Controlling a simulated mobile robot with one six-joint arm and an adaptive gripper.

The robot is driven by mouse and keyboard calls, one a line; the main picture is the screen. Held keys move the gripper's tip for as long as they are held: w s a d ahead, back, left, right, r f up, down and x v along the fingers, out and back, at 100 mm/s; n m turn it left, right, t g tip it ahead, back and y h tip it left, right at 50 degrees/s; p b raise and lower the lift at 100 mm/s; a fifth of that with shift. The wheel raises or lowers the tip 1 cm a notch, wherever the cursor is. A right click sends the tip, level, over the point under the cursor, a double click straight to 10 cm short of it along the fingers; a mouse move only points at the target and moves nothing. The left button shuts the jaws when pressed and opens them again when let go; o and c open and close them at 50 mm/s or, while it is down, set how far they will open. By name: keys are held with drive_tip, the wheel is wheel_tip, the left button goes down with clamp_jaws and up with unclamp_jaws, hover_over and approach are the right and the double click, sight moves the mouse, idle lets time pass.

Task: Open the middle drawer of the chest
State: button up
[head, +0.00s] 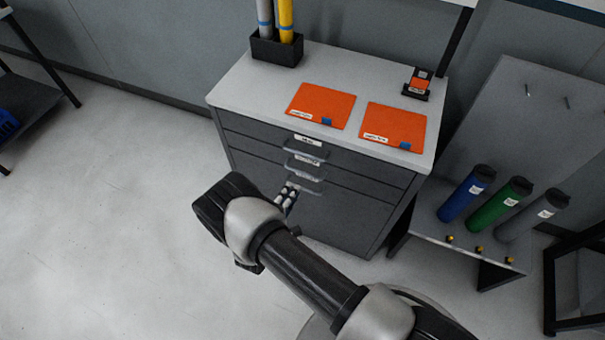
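A grey chest (390,205) with a pale top stands at the picture's centre. Its front has a top drawer (250,130), a narrow middle drawer (375,193) and a deeper bottom drawer (345,215), each with a white label and a bar handle near the centre. All the drawers look shut. My arm reaches in from the lower right. My gripper (289,194) is in front of the chest, just left of and below the handles. I cannot tell whether it touches the chest. Its fingers are small and partly hidden by my wrist, so their opening is unclear.
On the chest top are two orange sheets (320,104) (393,127), a small black and orange item (418,84) and a dark holder (277,50) with rolls. Floor at left is clear.

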sight(302, 172)
drive_tip(key=b+x, duration=0.2)
drive_tip(key=x, duration=0.8)
drive_tip(key=shift+w+d, duration=0.1)
drive_tip(key=shift+w, duration=0.1)
clamp_jaws()
